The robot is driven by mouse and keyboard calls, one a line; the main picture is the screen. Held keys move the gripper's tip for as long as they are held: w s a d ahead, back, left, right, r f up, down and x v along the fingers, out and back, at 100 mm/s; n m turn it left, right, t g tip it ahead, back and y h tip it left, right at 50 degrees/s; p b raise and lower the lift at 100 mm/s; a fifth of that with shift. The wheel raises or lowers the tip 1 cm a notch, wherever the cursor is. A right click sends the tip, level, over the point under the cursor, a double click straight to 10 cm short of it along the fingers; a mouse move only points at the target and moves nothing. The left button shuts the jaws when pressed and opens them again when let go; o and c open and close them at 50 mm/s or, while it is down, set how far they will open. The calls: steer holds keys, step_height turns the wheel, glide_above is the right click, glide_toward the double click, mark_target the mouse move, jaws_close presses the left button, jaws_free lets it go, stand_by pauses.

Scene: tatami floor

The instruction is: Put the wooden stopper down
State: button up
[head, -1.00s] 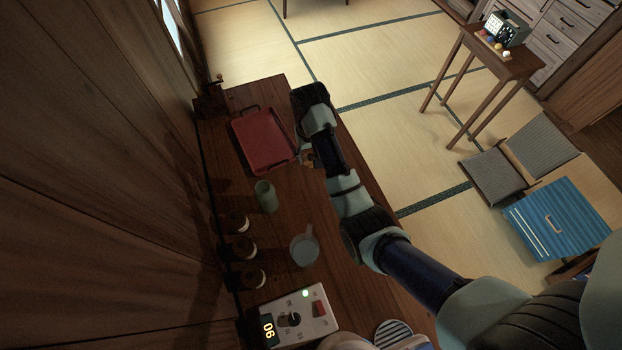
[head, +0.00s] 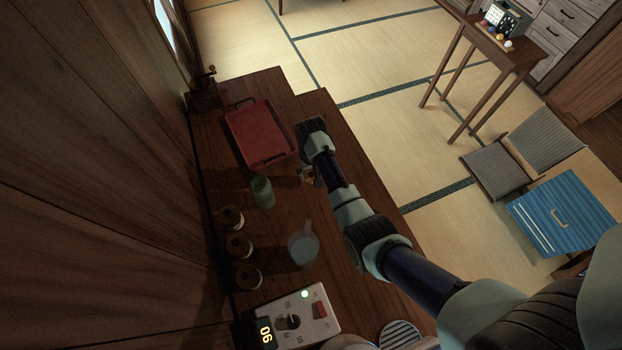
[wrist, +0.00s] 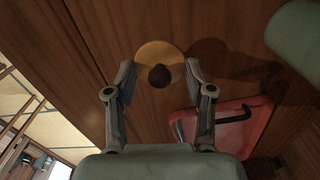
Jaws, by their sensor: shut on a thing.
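The wooden stopper (wrist: 150,53) shows in the wrist view as a pale tan disc with a dark round middle. It sits between the two fingertips of my gripper (wrist: 160,74), which is shut on it. In the head view my gripper (head: 306,177) is over the dark wooden table, right of the green cup and near the red tray's lower right corner. The stopper is small and mostly hidden by the gripper there. I cannot tell whether its underside touches the table.
The red tray (head: 258,134) lies up and left of my gripper. The green cup (head: 262,192) stands close on the left. A clear jug (head: 303,245), several brown jars (head: 238,245) and a control box (head: 300,318) stand lower down. Bare table (head: 340,130) lies to the right.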

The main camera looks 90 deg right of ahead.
mark_target(311, 179)
step_height(311, 179, down, 4)
steer(key=shift+f+b, duration=0.1)
steer(key=shift+b, duration=0.45)
steer(key=shift+f, duration=0.1)
steer(key=o, duration=0.8)
step_height(311, 179, up, 12)
steer(key=p, duration=0.3)
steer(key=shift+r, duration=0.2)
